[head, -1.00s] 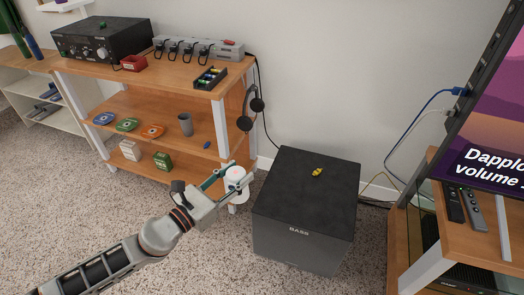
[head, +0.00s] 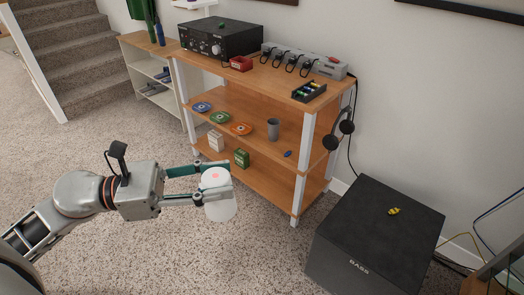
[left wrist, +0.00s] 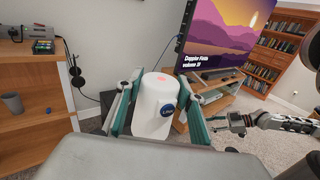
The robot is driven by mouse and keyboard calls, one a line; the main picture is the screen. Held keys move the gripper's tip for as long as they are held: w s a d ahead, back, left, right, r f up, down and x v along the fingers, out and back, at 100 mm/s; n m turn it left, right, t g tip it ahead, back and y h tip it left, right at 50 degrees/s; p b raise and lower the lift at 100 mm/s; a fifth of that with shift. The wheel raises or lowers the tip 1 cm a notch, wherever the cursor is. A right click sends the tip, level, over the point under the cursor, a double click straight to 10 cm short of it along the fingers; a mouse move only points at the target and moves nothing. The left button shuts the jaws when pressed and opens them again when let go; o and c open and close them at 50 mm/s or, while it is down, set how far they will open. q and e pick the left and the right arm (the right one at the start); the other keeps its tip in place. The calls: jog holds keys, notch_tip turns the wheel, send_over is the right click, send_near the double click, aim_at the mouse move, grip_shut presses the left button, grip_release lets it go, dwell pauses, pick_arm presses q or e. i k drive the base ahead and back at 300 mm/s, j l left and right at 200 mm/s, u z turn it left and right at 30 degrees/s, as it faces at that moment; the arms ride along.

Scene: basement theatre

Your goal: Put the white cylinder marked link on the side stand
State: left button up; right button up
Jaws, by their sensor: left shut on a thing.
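The white cylinder (head: 220,207) has a pink spot on its top. In the left wrist view the white cylinder (left wrist: 154,108) stands upright between the fingers and shows a dark blue round label with small lettering. My left gripper (head: 211,184) is shut on it, with one finger on each side, and holds it in the air above the carpet, in front of the wooden shelf unit. My right gripper (left wrist: 238,122) shows small at the right of the left wrist view; its jaw opening is unclear. I cannot tell which furniture is the side stand.
The wooden shelf unit (head: 262,130) holds an amplifier, discs, a cup and small boxes. A black bass box (head: 375,225) with a yellow item on top stands at right. A low pale shelf (head: 150,75) and stairs (head: 60,50) are behind at left. Open carpet lies left.

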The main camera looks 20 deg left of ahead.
aim_at(273, 80)
jog(key=i+j+z, duration=0.1)
jog(key=j, duration=0.25)
jog(key=i+j, duration=0.2)
jog(key=j, duration=0.2)
jog(key=i+j+z, duration=0.15)
jog(key=j, duration=0.25)
jog(key=i+j, duration=0.15)
jog(key=j, duration=0.25)
jog(key=i+j+z, duration=0.15)
jog(key=j, duration=0.25)
